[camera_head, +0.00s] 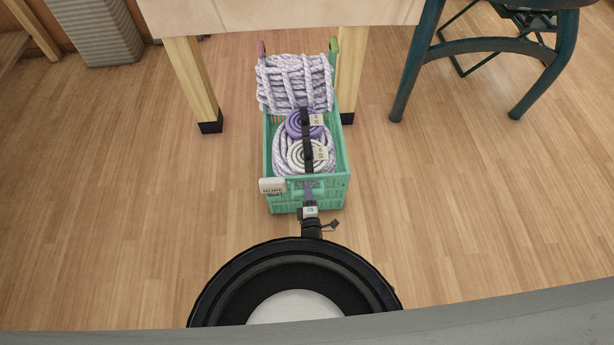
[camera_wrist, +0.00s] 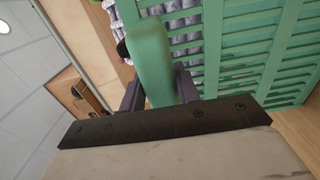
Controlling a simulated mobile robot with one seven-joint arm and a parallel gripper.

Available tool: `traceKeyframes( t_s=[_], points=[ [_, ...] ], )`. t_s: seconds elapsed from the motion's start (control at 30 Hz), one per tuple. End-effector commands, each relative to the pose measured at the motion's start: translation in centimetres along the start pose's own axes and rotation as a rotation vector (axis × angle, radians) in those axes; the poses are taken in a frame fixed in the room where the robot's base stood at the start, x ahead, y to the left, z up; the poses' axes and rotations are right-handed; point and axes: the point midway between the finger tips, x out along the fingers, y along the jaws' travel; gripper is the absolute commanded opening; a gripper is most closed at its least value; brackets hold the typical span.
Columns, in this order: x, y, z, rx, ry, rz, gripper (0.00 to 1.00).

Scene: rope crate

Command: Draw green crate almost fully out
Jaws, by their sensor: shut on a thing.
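The green crate (camera_head: 338,197) sits on the wooden floor, its front well clear of the table and its back end close to the table legs. It holds a thick pale lilac rope bundle (camera_head: 292,84), a purple coil (camera_head: 296,124) and a white coil (camera_head: 296,156), with a dark strap over the coils. A ROPE label (camera_head: 271,186) is on its front left corner. My gripper (camera_head: 310,192) reaches the crate's front. In the wrist view, my gripper (camera_wrist: 159,88) is shut on the crate's green handle (camera_wrist: 152,55), beside the slatted wall (camera_wrist: 265,45).
A pale table (camera_head: 285,14) stands over the crate's back end, with wooden legs left (camera_head: 193,85) and right (camera_head: 349,75). A dark teal stool (camera_head: 415,65) is at the right. A ribbed grey bin (camera_head: 97,30) is at the back left. Floor on both sides is clear.

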Motion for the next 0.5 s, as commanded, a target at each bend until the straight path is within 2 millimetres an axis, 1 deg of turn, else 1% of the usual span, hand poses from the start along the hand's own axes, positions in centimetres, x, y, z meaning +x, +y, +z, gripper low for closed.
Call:
traceKeyframes(
  t_s=[0.03,0.2,0.4,0.5],
  points=[
    [-0.8,0.3,0.2,0.0,-0.004,-0.002,0.0],
    [-2.6,0.2,0.2,0.0,-0.005,-0.001,0.0],
    [-3.9,0.1,0.2,0.0,-0.005,0.0,0.0],
    [-4.2,0.0,0.3,0.0,-0.006,0.001,0.0]
  ],
)
